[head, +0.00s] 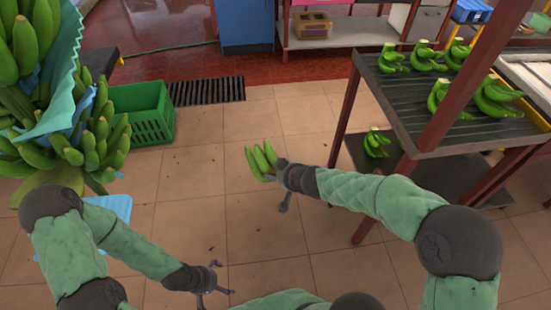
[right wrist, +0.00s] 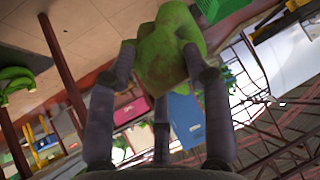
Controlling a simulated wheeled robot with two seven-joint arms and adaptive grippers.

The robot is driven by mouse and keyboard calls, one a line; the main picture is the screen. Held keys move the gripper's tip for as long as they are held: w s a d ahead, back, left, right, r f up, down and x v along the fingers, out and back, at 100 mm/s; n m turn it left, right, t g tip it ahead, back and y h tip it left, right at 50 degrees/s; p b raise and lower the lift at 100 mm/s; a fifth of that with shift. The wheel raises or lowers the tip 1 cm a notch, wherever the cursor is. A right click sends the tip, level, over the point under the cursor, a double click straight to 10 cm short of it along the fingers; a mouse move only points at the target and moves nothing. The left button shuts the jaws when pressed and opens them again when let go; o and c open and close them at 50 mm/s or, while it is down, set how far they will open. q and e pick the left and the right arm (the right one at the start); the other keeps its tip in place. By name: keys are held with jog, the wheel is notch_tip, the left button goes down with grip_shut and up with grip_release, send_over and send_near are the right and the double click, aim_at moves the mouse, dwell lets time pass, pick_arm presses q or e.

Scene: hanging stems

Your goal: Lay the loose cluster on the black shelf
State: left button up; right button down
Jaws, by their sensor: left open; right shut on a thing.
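The loose cluster of green bananas (head: 261,161) is held by my right gripper (head: 277,174) over the tiled floor, left of the shelf. In the right wrist view the gripper's fingers (right wrist: 160,75) close around the green cluster (right wrist: 172,45). The black shelf (head: 398,93) stands at the right, with several green clusters on its top, mostly along the far and right sides. The near left part of its top is bare. My left gripper (head: 213,283) is open and empty, low over the floor at the bottom.
A lower dark shelf (head: 425,180) holds one cluster (head: 376,142). Red posts (head: 345,118) frame the rack, one crossing in front of its top. Large hanging bunches (head: 85,145) and a green crate (head: 140,112) are at the left. The middle floor is free.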

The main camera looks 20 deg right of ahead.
jog(key=shift+s+d+r+m+t+h, duration=0.15)
jog(key=shift+s+d+m+h, duration=0.15)
jog(key=shift+s+m+h, duration=0.35)
jog(key=shift+s+d+r+m+t+h, duration=0.15)
jog(key=shift+s+d+m+h, duration=0.15)
jog(key=shift+m+h, duration=0.5)
